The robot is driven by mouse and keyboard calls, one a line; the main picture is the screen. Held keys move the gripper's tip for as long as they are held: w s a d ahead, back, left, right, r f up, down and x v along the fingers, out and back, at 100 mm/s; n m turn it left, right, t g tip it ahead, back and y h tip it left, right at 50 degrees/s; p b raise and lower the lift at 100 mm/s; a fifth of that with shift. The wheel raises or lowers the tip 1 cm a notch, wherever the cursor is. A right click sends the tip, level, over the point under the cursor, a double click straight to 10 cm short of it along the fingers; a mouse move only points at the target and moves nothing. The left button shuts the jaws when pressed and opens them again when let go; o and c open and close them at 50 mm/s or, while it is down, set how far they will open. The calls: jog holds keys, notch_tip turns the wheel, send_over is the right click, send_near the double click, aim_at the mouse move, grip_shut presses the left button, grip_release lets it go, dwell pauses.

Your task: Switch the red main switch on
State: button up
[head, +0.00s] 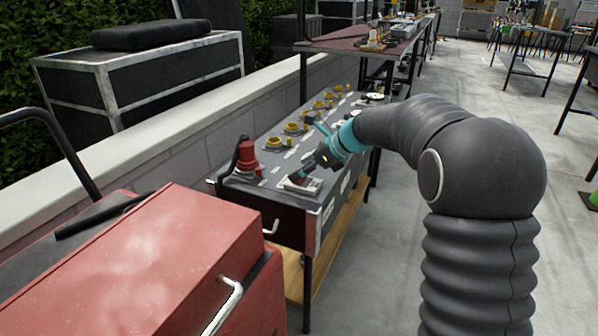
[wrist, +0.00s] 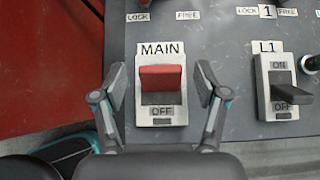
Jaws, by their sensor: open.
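The red main switch (wrist: 160,76) sits on a pale plate under a MAIN label in the wrist view. Its red face shows in the upper part of the plate, with a dark face below it. An OFF label shows beneath; no ON label is visible. My gripper (wrist: 160,88) is open, with one finger on each side of the switch plate and nothing held. In the head view my gripper (head: 298,177) is low over the near end of the dark control panel (head: 262,183). The head view is too small to show the switch's position.
An L1 switch (wrist: 286,92) with ON and OFF labels is to the right. A red knob-like fitting (head: 247,156) stands left of my gripper on the panel. Several yellow fittings line the panel's far part. A red cabinet (head: 150,260) is in front; open floor lies right.

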jog(key=v, duration=1)
jog(key=shift+d, duration=0.15)
jog(key=shift+s+r, duration=0.1)
jog(key=shift+r, duration=0.05)
jog(key=s+d+f+n+g+h, duration=0.1)
jog(key=s+d+f+n+h, duration=0.4)
jog(key=s+f+n, duration=0.55)
jog(key=s+d+r+n+t+h, duration=0.1)
jog(key=s+d+n, duration=0.2)
jog(key=s, duration=0.5)
jog(key=s+d+r+n+t+h, duration=0.1)
jog(key=s+d+n, duration=0.2)
jog(key=s, duration=0.6)
jog(key=s+d+r+n+t+h, duration=0.1)
jog(key=s+d+r+n, duration=0.1)
jog(key=s+n, duration=0.3)
jog(key=s+d, duration=0.1)
jog(key=s, duration=0.2)
jog(key=shift+s+h, duration=0.15)
jog(key=shift+h, duration=0.25)
jog(key=shift+n, duration=0.25)
